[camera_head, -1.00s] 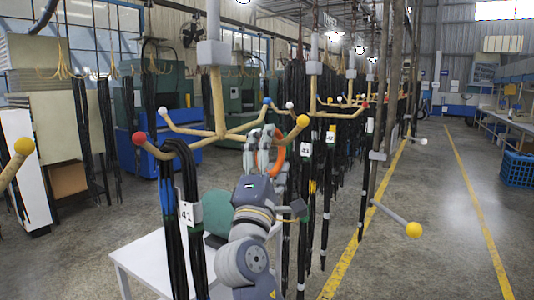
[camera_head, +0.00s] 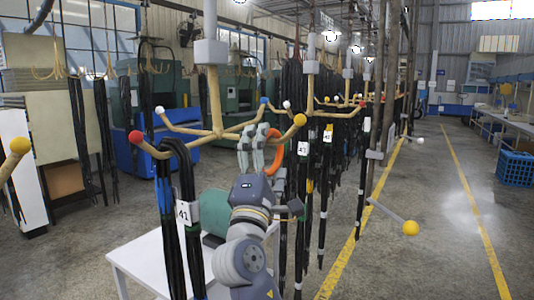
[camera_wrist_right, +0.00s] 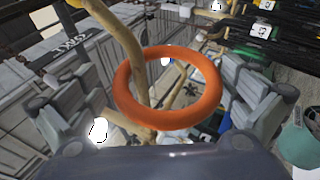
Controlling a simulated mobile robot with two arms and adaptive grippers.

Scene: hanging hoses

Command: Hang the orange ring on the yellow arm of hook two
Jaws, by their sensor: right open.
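The orange ring (camera_head: 276,150) hangs around the yellow-tipped arm (camera_head: 284,125) of the nearest hook, a little inward of the yellow ball (camera_head: 300,120). In the right wrist view the tan arm (camera_wrist_right: 138,75) runs through the opening of the ring (camera_wrist_right: 210,105). My right gripper (camera_head: 253,140) is open and empty, just left of the ring in the head view. Its fingers stand apart on both sides of the ring in the wrist view (camera_wrist_right: 163,80), with no clear contact. I cannot read the hook's number. My left gripper is not in view.
The same hook has red (camera_head: 135,138), white and blue tips. Black hoses tagged 41 (camera_head: 184,212) hang at its front left. More hoses hang close behind the ring. A white table (camera_head: 135,262) stands below. The aisle at the right is clear.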

